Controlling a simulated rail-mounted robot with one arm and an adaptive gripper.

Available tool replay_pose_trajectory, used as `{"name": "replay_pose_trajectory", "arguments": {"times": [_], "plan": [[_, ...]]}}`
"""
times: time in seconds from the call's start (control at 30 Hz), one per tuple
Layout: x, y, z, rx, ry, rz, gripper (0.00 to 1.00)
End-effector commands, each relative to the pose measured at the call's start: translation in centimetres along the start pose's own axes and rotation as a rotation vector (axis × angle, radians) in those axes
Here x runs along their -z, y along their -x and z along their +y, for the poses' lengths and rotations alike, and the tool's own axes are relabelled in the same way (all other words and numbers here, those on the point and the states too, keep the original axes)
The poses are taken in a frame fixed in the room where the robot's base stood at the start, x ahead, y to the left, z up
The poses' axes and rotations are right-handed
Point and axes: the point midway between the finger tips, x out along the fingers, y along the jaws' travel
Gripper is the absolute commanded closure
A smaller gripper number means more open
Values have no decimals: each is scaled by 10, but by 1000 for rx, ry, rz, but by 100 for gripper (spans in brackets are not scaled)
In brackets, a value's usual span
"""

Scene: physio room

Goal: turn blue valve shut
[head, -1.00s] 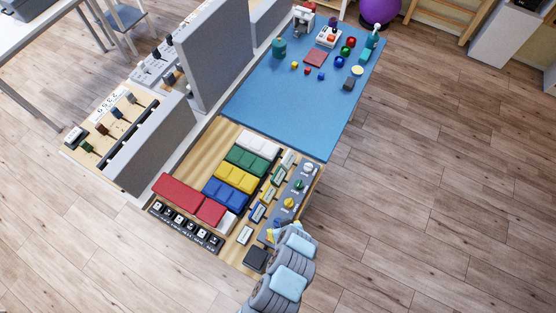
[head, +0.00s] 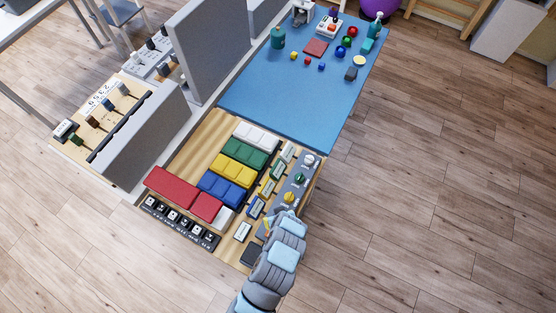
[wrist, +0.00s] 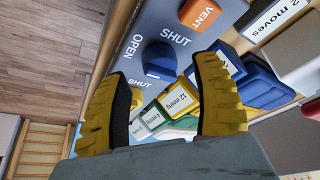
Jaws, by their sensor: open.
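The blue valve (wrist: 158,60) is a knob on a grey panel (wrist: 145,18) in the wrist view, with the words OPEN and SHUT printed beside it. My gripper (wrist: 165,72) is open, its two yellow fingers on either side of the knob in the picture. Whether they touch it or reach around it, I cannot tell. Which word the knob points to is unclear. In the head view, the panel (head: 297,186) lies along the table's right edge. My gripper (head: 268,226) is over its near end, and my arm hides the blue valve there.
An orange VENT knob (wrist: 200,14) sits close to the blue valve. White, green and yellow knobs (head: 289,197) stand farther along the panel. Labelled blocks (head: 256,208) and coloured blocks (head: 220,190) lie to the left. Open floor (head: 430,200) is to the right.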

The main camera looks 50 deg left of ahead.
Motion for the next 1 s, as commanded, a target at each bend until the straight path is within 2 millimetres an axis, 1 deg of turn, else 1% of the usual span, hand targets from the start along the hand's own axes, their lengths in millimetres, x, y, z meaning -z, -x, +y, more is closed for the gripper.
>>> {"name": "replay_pose_trajectory", "arguments": {"times": [0.03, 0.2, 0.57, 0.6, 0.67, 0.7, 0.77, 0.8, 0.83, 1.0], "plan": [[0, -8, 0, 1, 0, 0, 35], [-2, -20, -2, 4, 0, -4, 35], [-1, -23, -1, 2, 0, -3, 35], [-1, -23, -1, 2, 0, -2, 41], [-1, -23, -1, 2, 0, -2, 58], [-1, -23, -1, 2, 0, -2, 69], [-1, -22, -1, 2, 0, -2, 87], [-1, -22, -1, 2, 0, -2, 98], [-1, -22, -1, 2, 0, -2, 100], [-1, -23, -1, 2, 0, -2, 100]]}}
